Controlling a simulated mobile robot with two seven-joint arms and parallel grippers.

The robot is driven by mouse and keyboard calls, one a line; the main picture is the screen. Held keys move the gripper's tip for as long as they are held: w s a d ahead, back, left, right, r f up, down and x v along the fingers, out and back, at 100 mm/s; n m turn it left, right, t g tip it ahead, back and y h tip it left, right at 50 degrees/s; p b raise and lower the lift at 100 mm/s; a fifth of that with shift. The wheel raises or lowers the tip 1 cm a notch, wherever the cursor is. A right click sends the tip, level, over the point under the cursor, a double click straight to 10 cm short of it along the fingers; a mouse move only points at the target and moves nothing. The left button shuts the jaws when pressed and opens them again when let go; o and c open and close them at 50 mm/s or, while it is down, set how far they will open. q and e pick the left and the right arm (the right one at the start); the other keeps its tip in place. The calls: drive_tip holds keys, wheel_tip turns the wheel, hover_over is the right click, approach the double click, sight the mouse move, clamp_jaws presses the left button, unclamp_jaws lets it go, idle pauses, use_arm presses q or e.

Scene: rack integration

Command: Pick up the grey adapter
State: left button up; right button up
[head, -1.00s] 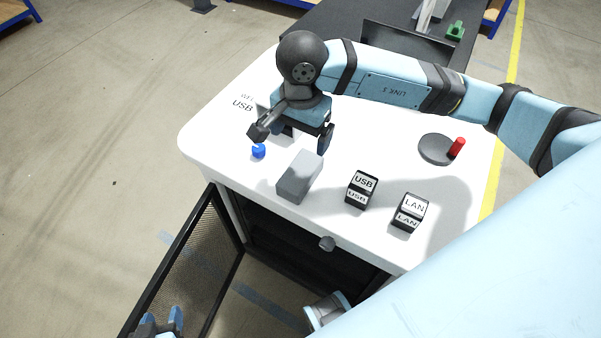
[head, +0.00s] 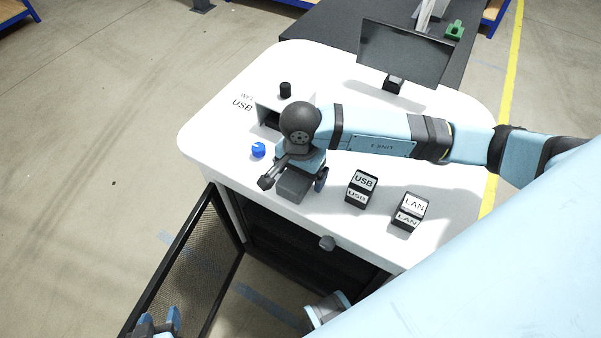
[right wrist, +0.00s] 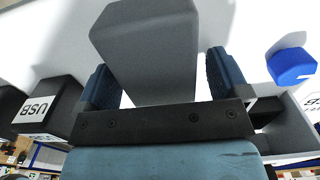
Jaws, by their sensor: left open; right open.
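The grey adapter (head: 291,187) is a plain grey block on the white tabletop, near its front edge. My right gripper (head: 294,181) is over it, open, and hides its far part. In the right wrist view the adapter (right wrist: 150,45) lies between the two open fingers of the right gripper (right wrist: 163,80), with small gaps visible beside it. My left gripper (head: 160,322) is low at the bottom left, open and empty, beside the mesh door and away from the adapter.
A black USB block (head: 361,188) and a LAN block (head: 409,212) stand to the right. A grey box with a dark opening (head: 267,112) is behind. A monitor (head: 405,55) stands at the back. The mesh door (head: 180,270) hangs open.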

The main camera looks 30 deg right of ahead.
drive_tip(key=shift+f, duration=0.2)
drive_tip(key=c, duration=1.2)
drive_tip(key=shift+r, duration=0.1)
